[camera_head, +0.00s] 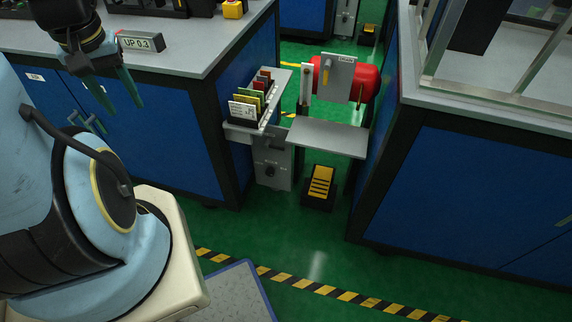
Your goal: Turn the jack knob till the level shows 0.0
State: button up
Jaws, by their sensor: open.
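The level is a small grey box with a display (141,43) reading "UP 0.3". It stands on the grey top of the left bench. My gripper (124,108) is at the upper left, with its two teal fingers apart and pointing down. Nothing shows between the fingers. The gripper appears in front of the left bench's blue side, just left of and below the level in the picture. I cannot make out the jack knob for certain; my arm and gripper cover part of this area.
A red roll (362,82) sits on a stand between the benches, above a grey shelf (325,138). A card rack (240,124) hangs at the left bench's (205,62) corner. A yellow-black pedal (320,184) is on the floor. The right bench (480,190) bounds the gap.

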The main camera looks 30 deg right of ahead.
aim_at(270, 172)
jog(key=j+u, duration=0.35)
jog(key=i+j+u, duration=0.15)
jog(key=j+u, duration=0.2)
jog(key=i+j+u, duration=0.15)
jog(key=j+u, duration=0.25)
jog(key=j, duration=0.1)
